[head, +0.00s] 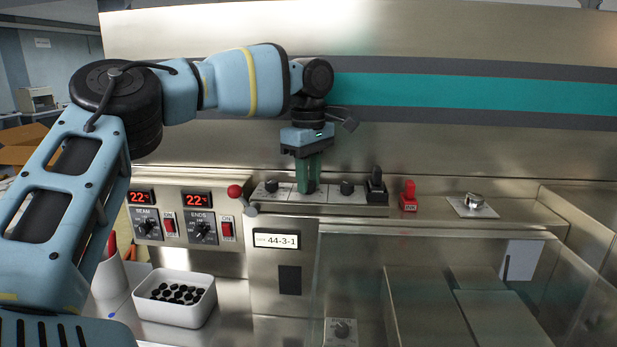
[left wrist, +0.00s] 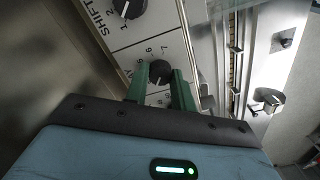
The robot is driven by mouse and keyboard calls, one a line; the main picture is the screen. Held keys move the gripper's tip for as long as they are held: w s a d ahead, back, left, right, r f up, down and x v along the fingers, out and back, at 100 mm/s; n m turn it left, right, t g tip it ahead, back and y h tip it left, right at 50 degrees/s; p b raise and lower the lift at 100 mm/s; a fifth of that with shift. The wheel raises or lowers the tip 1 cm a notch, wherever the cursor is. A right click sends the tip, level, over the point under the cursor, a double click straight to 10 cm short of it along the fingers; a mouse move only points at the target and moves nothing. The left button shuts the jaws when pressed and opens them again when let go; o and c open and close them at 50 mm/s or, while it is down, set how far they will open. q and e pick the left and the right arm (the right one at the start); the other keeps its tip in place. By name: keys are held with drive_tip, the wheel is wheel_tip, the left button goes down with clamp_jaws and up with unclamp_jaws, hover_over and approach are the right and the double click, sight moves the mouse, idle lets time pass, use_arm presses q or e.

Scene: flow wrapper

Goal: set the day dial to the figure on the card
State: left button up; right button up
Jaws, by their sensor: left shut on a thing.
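My left gripper (head: 307,187) reaches down from above onto the middle of three knobs on the machine's ledge. In the left wrist view its green fingers are shut on a dark round dial (left wrist: 160,71), one on each side. Figures 6 and 7 show beside this dial; others are partly covered by the fingers. I cannot tell which figure its mark points to. The card (head: 276,239) on the front reads 44-3-1. A neighbouring knob (left wrist: 128,8) with a white mark stands by the word SHIFT. My right gripper is not in view.
Two knobs flank the gripped one, at left (head: 271,186) and at right (head: 347,187). A red-balled lever (head: 235,191), black switch (head: 376,186) and red switch (head: 408,196) stand along the ledge. A white bin (head: 177,314) of black pieces sits below left. A clear cover (head: 440,250) spans the right.

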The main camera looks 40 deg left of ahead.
use_arm(q)
drive_tip(key=m, duration=0.4)
drive_tip(key=shift+m, duration=0.3)
drive_tip(key=m, duration=0.4)
drive_tip(key=shift+m, duration=0.3)
drive_tip(key=m, duration=0.4)
drive_tip(key=shift+m, duration=2.4)
drive_tip(key=o, duration=1)
